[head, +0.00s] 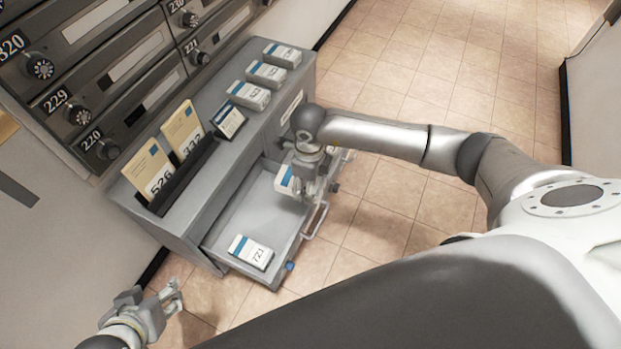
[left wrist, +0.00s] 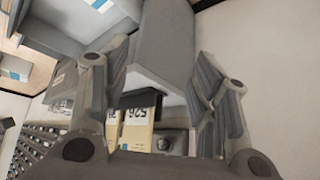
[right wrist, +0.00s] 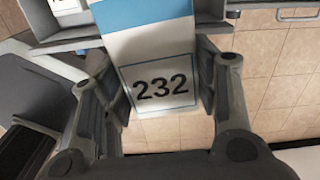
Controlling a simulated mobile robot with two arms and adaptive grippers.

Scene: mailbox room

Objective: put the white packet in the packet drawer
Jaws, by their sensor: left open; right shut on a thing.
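A white packet with a blue band, numbered 232 (right wrist: 160,75), is between the fingers of my right gripper (right wrist: 160,100). In the head view part of this packet (head: 285,181) shows beside my right gripper (head: 306,190), which hides the rest. It is over the far part of the open drawer (head: 238,216); I cannot tell if it touches the drawer. Another white packet, numbered 721 (head: 251,252), lies at the near end of the drawer. My left gripper (head: 172,293) is open and empty, low at the left, apart from the cabinet.
The grey cabinet (head: 222,167) carries several white packets (head: 267,73) on top and two yellow envelopes (head: 150,172) in a black holder. Numbered mailboxes (head: 115,85) stand behind it. The drawer's handle (head: 316,220) sticks out over the tiled floor (head: 385,215), which is clear at the right.

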